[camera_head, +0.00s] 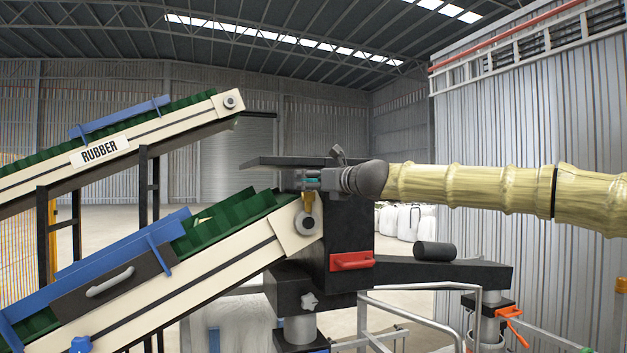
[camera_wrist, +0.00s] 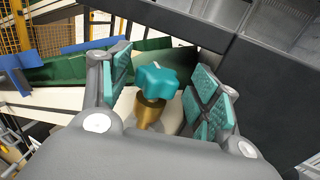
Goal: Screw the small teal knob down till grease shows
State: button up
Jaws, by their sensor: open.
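The small teal knob (camera_wrist: 158,80) sits on a brass-coloured cup (camera_wrist: 150,111) in the wrist view. In the head view the knob (camera_head: 312,181) shows only as a small teal patch beside my gripper, with the brass body (camera_head: 308,201) below it, by the end of the lower conveyor. My gripper (camera_wrist: 160,88) is open, with one teal-padded finger on each side of the knob. A gap shows between the knob and each pad. No grease is visible. In the head view my gripper (camera_head: 318,180) reaches in from the right.
The lower conveyor (camera_head: 215,275) with green belt slopes up to the knob. A black box post (camera_head: 347,235) with a red handle (camera_head: 351,262) stands just right of it. A dark plate (camera_head: 290,162) lies just above my gripper. A dark roller (camera_head: 435,251) rests on the black beam.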

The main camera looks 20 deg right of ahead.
jog(key=shift+c, duration=0.3)
jog(key=c, duration=0.9)
jog(key=shift+c, duration=0.2)
jog(key=h+b, duration=0.1)
jog(key=b, duration=0.1)
jog(key=shift+a+f+m+b, duration=0.1)
jog(key=shift+f+m+b, duration=0.1)
jog(key=shift+m+b, duration=0.1)
jog(key=shift+m+h+b, duration=0.3)
jog(key=shift+h+b, duration=0.1)
jog(key=shift+b, duration=0.7)
jog(key=shift+a+f+t+h+b, duration=0.15)
jog(key=shift+t+h+b, duration=0.15)
jog(key=shift+b, duration=0.35)
jog(key=m+h+b, duration=0.2)
jog(key=h+b, duration=0.1)
jog(key=b, duration=0.2)
jog(key=shift+s+a+m, duration=0.1)
jog(key=shift+a+m, duration=0.05)
jog(key=shift+m, duration=0.15)
jog(key=m+h+b, duration=0.2)
jog(key=h+b, duration=0.1)
jog(key=m+h+b, duration=0.1)
jog(key=h, duration=0.1)
jog(key=shift+a+r+b, duration=0.2)
jog(key=shift+a+b, duration=0.1)
jog(key=shift+b, duration=0.05)
jog(key=shift+a+r+m+g+h+b, duration=0.15)
jog(key=shift+m+g+h+b, duration=0.35)
jog(key=shift+m+h+b, duration=0.65)
